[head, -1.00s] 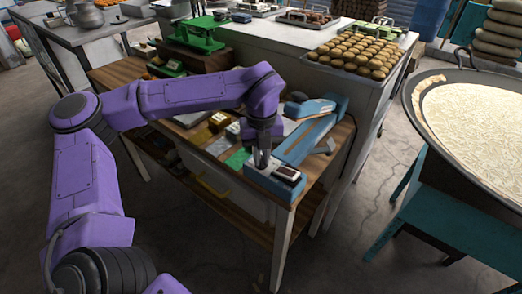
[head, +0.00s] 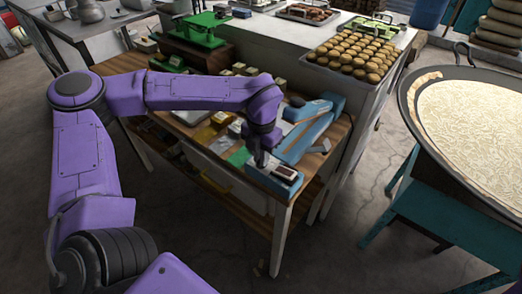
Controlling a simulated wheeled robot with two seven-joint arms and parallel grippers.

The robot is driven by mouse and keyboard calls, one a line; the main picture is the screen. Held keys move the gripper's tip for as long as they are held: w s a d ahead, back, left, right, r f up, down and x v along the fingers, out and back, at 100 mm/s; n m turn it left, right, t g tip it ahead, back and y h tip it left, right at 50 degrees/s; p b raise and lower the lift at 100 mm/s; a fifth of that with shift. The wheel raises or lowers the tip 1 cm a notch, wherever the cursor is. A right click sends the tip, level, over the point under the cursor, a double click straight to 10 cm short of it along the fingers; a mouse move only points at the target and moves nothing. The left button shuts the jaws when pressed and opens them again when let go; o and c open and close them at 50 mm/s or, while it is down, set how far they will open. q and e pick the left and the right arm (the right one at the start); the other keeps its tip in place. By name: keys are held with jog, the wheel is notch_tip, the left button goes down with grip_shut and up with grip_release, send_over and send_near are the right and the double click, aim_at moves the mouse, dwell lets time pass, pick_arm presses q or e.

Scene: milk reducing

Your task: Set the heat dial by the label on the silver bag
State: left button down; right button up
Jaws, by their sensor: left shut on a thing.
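The blue sealer (head: 308,143) lies along the right side of the wooden table. Its near end is a blue box (head: 262,180) with a small dark display in a pale frame (head: 285,173) on top. My left gripper (head: 262,161) points down at the left part of this box top, beside the display. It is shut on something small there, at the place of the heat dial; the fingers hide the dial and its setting. I cannot pick out the silver bag or its label for sure. My right gripper is not in view.
Green (head: 239,156) and yellow (head: 205,136) packets lie left of the sealer. A green scale (head: 200,35) stands behind. A tray of round cakes (head: 350,55) is on the white counter. A large pan (head: 470,125) stands at the right, with bare floor between.

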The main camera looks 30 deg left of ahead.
pick_arm(q)
jog(key=shift+w+r+m, duration=0.15)
jog(key=shift+m, duration=0.25)
jog(key=c, duration=1.2)
grip_release()
jog(key=shift+o, duration=0.2)
notch_tip(320, 180, up, 10)
jog(key=b, duration=0.1)
jog(key=shift+r+b, duration=0.2)
jog(key=shift+b, duration=0.2)
jog(key=shift+a, duration=0.1)
